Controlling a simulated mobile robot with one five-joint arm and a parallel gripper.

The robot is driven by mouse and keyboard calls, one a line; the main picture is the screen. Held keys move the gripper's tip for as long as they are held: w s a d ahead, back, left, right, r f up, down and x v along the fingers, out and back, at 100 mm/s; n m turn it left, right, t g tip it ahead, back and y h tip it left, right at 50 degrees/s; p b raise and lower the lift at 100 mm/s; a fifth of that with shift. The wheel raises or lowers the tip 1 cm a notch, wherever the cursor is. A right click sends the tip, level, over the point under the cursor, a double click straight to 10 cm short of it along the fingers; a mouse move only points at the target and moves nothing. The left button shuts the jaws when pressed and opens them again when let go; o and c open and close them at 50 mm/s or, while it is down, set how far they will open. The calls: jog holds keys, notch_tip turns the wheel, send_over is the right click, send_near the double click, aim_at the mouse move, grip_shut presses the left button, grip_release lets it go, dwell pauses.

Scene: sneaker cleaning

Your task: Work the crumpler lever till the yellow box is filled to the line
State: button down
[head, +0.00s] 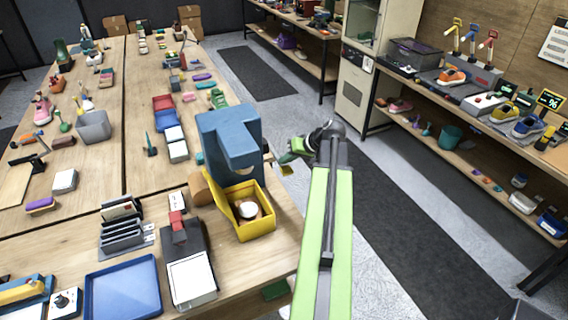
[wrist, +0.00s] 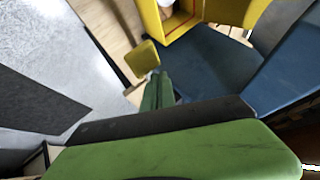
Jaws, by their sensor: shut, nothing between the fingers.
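The blue crumpler (head: 228,135) stands at the table's right edge. A yellow paddle, seemingly the lever's end (head: 286,169), sticks out at the crumpler's right side. My gripper (head: 286,158) is shut and empty beside this paddle. In the wrist view, the green fingertips (wrist: 158,78) lie together just beside the yellow paddle (wrist: 142,58), touching or nearly so. The yellow box (wrist: 180,24) and blue crumpler (wrist: 212,62) show beyond.
A black-and-red dispenser with white sheets (head: 192,280), a blue tray (head: 123,290) and a grey rack (head: 122,230) stand left of the box. A brown roll (head: 200,188) lies against the crumpler. Open floor (head: 385,240) lies right of the table.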

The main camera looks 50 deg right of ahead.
aim_at(289, 167)
jog(key=shift+s+a+f+b, duration=0.1)
jog(key=shift+s+f+b, duration=0.05)
jog(key=shift+f+b, duration=2.2)
dwell(1.6)
dwell(0.5)
jog(key=shift+w+r+p, duration=0.2)
jog(key=shift+r+p, duration=3.5)
jog(key=shift+p, duration=0.1)
jog(key=shift+r, duration=0.1)
notch_tip(289, 167, up, 5)
jog(key=p, duration=0.5)
jog(key=shift+w, duration=0.15)
jog(key=shift+f, duration=0.2)
